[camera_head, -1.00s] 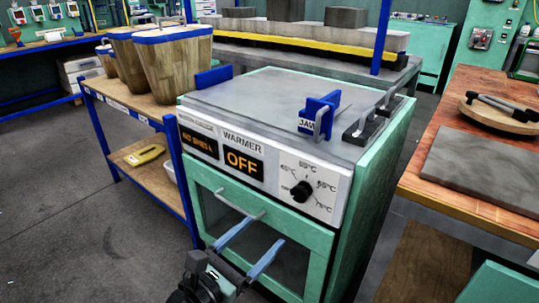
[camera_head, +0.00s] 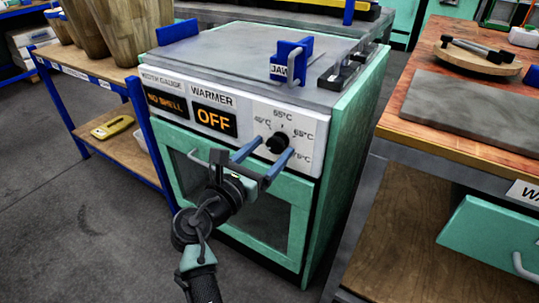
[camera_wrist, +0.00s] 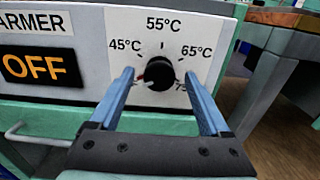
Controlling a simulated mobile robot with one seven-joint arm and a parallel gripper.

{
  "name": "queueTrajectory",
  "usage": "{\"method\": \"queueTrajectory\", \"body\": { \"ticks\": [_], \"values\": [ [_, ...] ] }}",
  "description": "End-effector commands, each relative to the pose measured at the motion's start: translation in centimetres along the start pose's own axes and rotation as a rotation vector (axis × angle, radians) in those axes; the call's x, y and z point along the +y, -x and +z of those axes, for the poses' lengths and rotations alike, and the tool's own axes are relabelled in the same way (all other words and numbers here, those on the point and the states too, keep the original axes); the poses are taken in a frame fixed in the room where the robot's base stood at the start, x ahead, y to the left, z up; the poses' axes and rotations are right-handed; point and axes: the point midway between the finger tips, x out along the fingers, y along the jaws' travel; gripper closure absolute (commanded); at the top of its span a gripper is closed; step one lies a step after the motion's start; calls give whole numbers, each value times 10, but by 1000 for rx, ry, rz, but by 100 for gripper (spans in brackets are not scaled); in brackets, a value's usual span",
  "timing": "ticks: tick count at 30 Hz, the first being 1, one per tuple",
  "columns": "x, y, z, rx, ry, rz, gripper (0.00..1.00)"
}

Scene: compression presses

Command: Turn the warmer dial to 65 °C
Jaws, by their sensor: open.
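The warmer (camera_head: 225,190) is a green cabinet with a grey top and a white front panel. Its black dial (camera_head: 277,142) sits on the panel amid marks for 45, 55, 65 and 75 °C; it also shows in the wrist view (camera_wrist: 159,73). The warmer display (camera_head: 212,119) reads OFF in orange. My gripper (camera_head: 266,147) is open, its two blue fingers pointing at the panel on either side of the dial. In the wrist view the dial appears between and beyond the fingertips, with no contact visible.
A cabinet handle (camera_head: 203,158) lies below the panel, close to my gripper. A blue jaw block (camera_head: 291,62) stands on the warmer's top. A wooden workbench (camera_head: 440,144) is at the right, a blue-framed shelf (camera_head: 105,84) at the left.

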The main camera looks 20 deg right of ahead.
Motion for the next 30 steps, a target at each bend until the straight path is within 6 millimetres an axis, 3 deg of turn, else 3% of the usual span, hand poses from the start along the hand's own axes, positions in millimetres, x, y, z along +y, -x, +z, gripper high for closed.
{"method": "queueTrajectory", "body": {
  "ticks": [10, 23, 30],
  "values": [
    [0, -4, 0, 0, 0, 0, 21],
    [0, -4, 0, 0, -1, 0, 98],
    [0, -3, 0, 1, -16, 0, 100]
  ]
}}
